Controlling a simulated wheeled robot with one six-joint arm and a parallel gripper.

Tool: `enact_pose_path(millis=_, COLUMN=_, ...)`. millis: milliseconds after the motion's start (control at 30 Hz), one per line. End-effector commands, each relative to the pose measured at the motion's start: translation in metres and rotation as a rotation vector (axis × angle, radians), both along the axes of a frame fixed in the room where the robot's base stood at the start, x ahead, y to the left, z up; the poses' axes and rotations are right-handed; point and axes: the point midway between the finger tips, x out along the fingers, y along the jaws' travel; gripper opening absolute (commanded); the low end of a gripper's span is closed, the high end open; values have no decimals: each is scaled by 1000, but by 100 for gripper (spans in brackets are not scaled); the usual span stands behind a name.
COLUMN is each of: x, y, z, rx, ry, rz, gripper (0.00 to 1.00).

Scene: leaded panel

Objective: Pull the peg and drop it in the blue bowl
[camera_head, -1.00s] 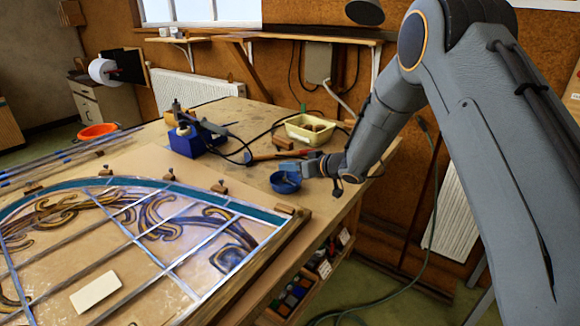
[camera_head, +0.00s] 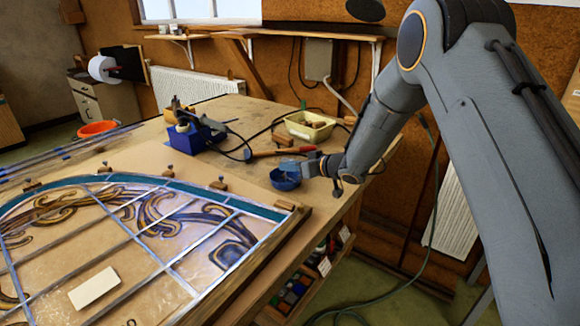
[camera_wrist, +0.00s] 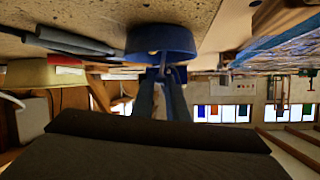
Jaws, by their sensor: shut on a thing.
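The blue bowl (camera_head: 284,184) stands on the bench near its right edge. My gripper (camera_head: 297,168) is at the bowl, its fingertips over or close to the rim. In the wrist view, which is upside down, the bowl (camera_wrist: 160,42) lies just beyond the fingertips (camera_wrist: 166,76). The gripper is shut on a small peg, mostly hidden between the fingers. I cannot tell whether the peg is fully inside the bowl's rim. Several wooden blocks edge the leaded panel (camera_head: 130,235); some carry dark-topped pegs (camera_head: 218,180), and the right corner block (camera_head: 285,205) shows none.
A blue soldering stand (camera_head: 190,140) with a dark cable is further left. Bare bench lies left of the bowl.

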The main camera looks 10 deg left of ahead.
Motion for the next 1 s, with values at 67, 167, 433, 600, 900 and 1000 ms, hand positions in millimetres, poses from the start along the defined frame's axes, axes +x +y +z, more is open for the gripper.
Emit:
enact_pose_path(millis=67, x=0, y=0, z=-1, rx=0, ry=0, rz=0, gripper=0)
enact_pose_path(millis=167, x=0, y=0, z=-3, rx=0, ry=0, rz=0, gripper=0)
enact_pose_path(millis=433, x=0, y=0, z=-6, rx=0, ry=0, rz=0, gripper=0)
enact_pose_path(millis=600, x=0, y=0, z=-9, rx=0, ry=0, rz=0, gripper=0)
enact_pose_path(millis=900, x=0, y=0, z=-10, rx=0, ry=0, rz=0, gripper=0)
enact_pose_path(millis=1000, x=0, y=0, z=-10, rx=0, ry=0, rz=0, gripper=25)
